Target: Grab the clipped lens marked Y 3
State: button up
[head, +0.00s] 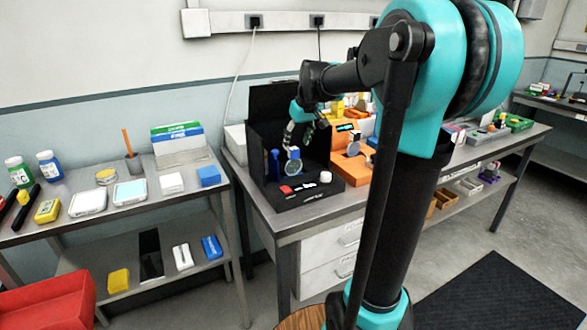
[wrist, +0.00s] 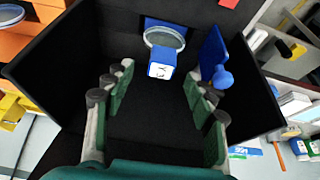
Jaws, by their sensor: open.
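The clipped lens is a round clear lens in a pale ring with a blue block clip (wrist: 161,71), whose white label reads Y and what looks like 3. It stands inside a black open-fronted box (head: 285,100); its blue clip also shows in the head view (head: 294,153), below my gripper (head: 299,135). In the wrist view my gripper (wrist: 158,78) is open, one finger on each side of the clip, with the clip just at or beyond the fingertips. I cannot tell whether they touch it. Nothing is held.
A blue stand with a round knob (wrist: 222,77) is close to the right finger. The box walls rise on both sides. A red piece (head: 287,190) and a white cap (head: 325,177) sit on the box's front ledge. An orange station (head: 350,165) adjoins the box.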

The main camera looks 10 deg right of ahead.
aim_at(294, 148)
jog(key=x, duration=0.5)
jog(key=shift+a, duration=0.1)
grip_shut()
